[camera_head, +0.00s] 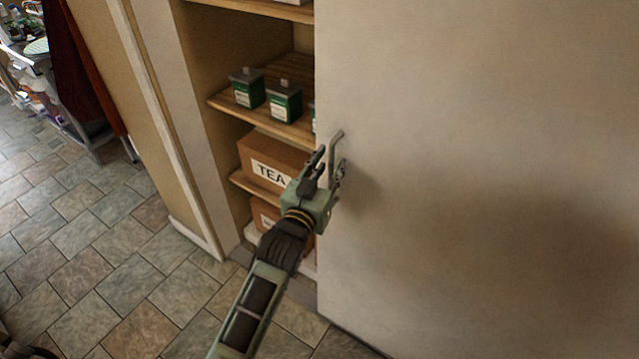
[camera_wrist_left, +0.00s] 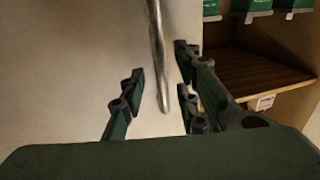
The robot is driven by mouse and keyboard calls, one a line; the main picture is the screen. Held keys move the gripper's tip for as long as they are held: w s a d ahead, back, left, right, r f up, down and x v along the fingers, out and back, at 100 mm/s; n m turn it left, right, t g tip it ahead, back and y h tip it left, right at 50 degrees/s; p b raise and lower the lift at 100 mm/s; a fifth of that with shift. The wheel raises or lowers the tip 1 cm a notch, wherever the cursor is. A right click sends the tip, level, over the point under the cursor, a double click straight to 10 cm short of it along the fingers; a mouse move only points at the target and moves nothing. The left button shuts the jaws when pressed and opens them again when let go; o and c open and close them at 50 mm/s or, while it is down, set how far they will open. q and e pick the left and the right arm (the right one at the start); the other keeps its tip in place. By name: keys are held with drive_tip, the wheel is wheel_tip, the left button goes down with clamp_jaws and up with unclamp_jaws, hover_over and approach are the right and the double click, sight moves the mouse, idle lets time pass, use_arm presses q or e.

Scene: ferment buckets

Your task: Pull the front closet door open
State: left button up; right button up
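The closet door (camera_head: 480,150) is a large pale panel filling the right of the head view. Its left edge stands beside open shelves. A thin metal bar handle (camera_head: 334,146) sits near that edge. My left gripper (camera_head: 331,164) is at the handle with its fingers spread. In the left wrist view the handle (camera_wrist_left: 157,50) hangs down between the fingers of the gripper (camera_wrist_left: 160,84), with gaps visible on both sides. I cannot tell how deep the handle sits between them. My right gripper is not in view.
Shelves (camera_head: 222,104) behind the door edge hold green canisters (camera_head: 284,102) and a cardboard TEA box (camera_head: 270,165), with another box below. The tiled floor (camera_head: 110,260) to the left is clear. A metal rack (camera_head: 85,130) stands at the far left.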

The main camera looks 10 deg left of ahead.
use_arm(q)
drive_tip(key=s+a, duration=0.1)
drive_tip(key=s, duration=0.9)
drive_tip(key=shift+a, duration=0.2)
drive_tip(key=shift+w, duration=0.1)
drive_tip(key=s+a+f+g+b, duration=0.1)
drive_tip(key=s+f+g, duration=0.25)
drive_tip(key=f, duration=1.05)
drive_tip(key=s+f+g+y+b, duration=0.15)
drive_tip(key=s+f, duration=0.35)
drive_tip(key=f, duration=0.9)
drive_tip(key=s+a+f+g+h+b, duration=0.1)
drive_tip(key=s+f+g, duration=0.3)
drive_tip(key=f, duration=1)
drive_tip(key=s+a+f+g, duration=0.2)
drive_tip(key=s+f, duration=0.5)
drive_tip(key=s, duration=0.4)
drive_tip(key=s+a+f+g+y+b, duration=0.1)
drive_tip(key=s+a+f+g, duration=0.2)
drive_tip(key=s+f, duration=0.5)
drive_tip(key=s+a+f+g+y+b, duration=0.1)
drive_tip(key=s+f, duration=0.6)
drive_tip(key=s, duration=0.7)
drive_tip(key=a+g, duration=0.1)
drive_tip(key=a, duration=0.1)
drive_tip(key=shift+a+f+m+g, duration=0.15)
drive_tip(key=shift+a+m+g, duration=0.15)
drive_tip(key=shift+a+g, duration=0.1)
